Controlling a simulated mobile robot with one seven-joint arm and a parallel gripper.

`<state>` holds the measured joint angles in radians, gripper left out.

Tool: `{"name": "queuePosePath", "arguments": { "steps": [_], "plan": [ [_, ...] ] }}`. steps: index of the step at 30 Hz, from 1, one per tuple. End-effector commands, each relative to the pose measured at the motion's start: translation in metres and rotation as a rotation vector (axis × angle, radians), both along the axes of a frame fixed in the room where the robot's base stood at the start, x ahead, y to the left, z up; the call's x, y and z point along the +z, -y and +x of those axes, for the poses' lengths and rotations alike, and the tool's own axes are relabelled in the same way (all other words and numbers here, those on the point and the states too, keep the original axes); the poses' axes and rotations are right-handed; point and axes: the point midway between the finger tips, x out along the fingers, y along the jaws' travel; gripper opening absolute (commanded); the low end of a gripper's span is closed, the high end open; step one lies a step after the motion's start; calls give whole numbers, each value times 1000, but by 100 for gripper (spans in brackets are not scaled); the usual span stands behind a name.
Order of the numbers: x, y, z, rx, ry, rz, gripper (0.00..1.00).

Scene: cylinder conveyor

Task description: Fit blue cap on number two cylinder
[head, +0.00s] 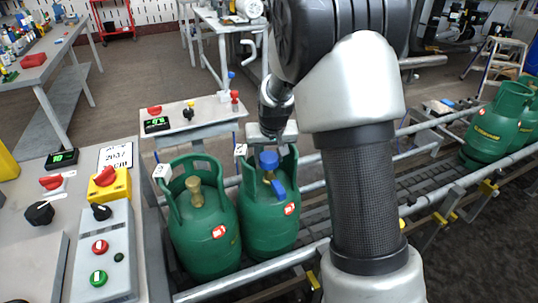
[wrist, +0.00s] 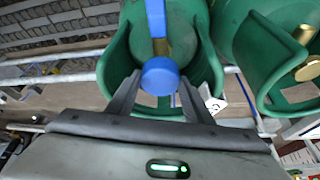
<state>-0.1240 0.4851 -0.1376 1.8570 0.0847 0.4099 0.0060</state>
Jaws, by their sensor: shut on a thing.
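Two green cylinders stand side by side at the near end of the conveyor. The left one (head: 205,235) has a bare brass valve (head: 196,190). The right one (head: 268,222) has a brass valve with a blue piece (head: 278,188) on its front side. My gripper (head: 272,138) is over the right cylinder, inside its collar opening. Its two fingers are shut on the round blue cap (wrist: 160,76), which also shows in the head view (head: 268,160). The cap is at the brass valve; I cannot tell whether it is seated. The white collar tags are too small to read.
The conveyor rails (head: 320,245) run to the right, where more green cylinders (head: 495,125) stand. A control panel (head: 105,250) with buttons and a yellow switch box is at the left. A small table (head: 195,120) with knobs stands behind the cylinders.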

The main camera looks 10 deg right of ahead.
Motion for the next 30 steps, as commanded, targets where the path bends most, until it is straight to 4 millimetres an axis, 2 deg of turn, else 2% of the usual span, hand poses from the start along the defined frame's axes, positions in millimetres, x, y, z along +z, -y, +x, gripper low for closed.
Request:
{"name": "queuePosePath", "arguments": {
  "steps": [11,12,15,25,30],
  "plan": [
    [-11,0,0,0,0,0,25],
    [-9,0,0,0,0,0,51],
    [-9,0,0,0,0,0,68],
    [-7,0,-1,0,0,0,68],
    [14,-1,-8,1,1,0,68]
  ]
}}
